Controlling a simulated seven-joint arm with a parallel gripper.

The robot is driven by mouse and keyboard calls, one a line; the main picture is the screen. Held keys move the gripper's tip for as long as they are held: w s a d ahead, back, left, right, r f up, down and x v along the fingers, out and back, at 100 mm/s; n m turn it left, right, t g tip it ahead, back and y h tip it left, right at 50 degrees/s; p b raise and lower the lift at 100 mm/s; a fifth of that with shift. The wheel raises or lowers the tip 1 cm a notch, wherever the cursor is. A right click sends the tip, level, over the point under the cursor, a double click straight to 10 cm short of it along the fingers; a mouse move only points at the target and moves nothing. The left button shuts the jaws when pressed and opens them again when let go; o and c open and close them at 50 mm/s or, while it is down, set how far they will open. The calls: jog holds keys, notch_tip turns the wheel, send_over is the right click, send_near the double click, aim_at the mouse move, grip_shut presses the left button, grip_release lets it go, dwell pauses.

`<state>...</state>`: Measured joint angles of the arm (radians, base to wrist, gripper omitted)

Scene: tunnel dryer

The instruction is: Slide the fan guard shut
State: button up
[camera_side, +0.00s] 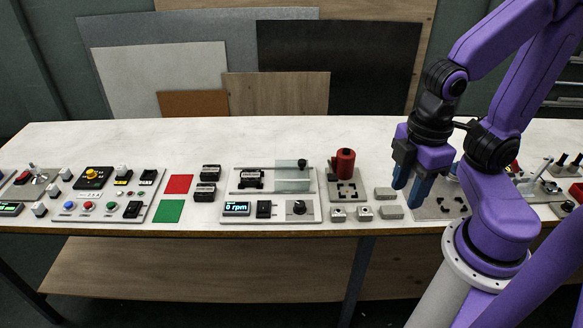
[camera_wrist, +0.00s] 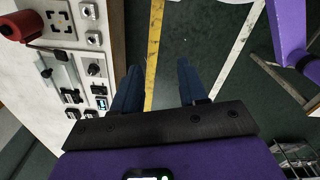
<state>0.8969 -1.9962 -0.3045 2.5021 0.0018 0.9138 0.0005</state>
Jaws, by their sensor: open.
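The fan guard (camera_side: 292,180) is a clear, greyish sliding plate with a small dark knob on its top edge. It sits at the right end of its rails on a grey panel, and a black block (camera_side: 251,179) at the left of the rails is uncovered. The guard also shows in the wrist view (camera_wrist: 63,78), left of my fingers. My gripper (camera_side: 408,190) is open and empty, pointing down to the right of the guard and well apart from it. In the wrist view my blue fingers (camera_wrist: 159,70) are spread over the floor, beyond the table edge.
A red cylinder (camera_side: 345,163) stands between the guard and my gripper, with small grey blocks (camera_side: 386,193) beside it. Below the rails are a display (camera_side: 236,209) reading 0 rpm, a black switch (camera_side: 264,209) and a dial (camera_side: 299,207). The table behind is clear.

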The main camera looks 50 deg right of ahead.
jog(key=shift+o, duration=0.9)
jog(key=w+a+r+m, duration=0.1)
jog(key=w+a+m, duration=0.15)
jog(key=w, duration=0.55)
jog(key=m, duration=1)
send_over(302, 161)
notch_tip(302, 161, down, 3)
notch_tip(302, 161, down, 17)
jog(key=shift+d+r, duration=0.1)
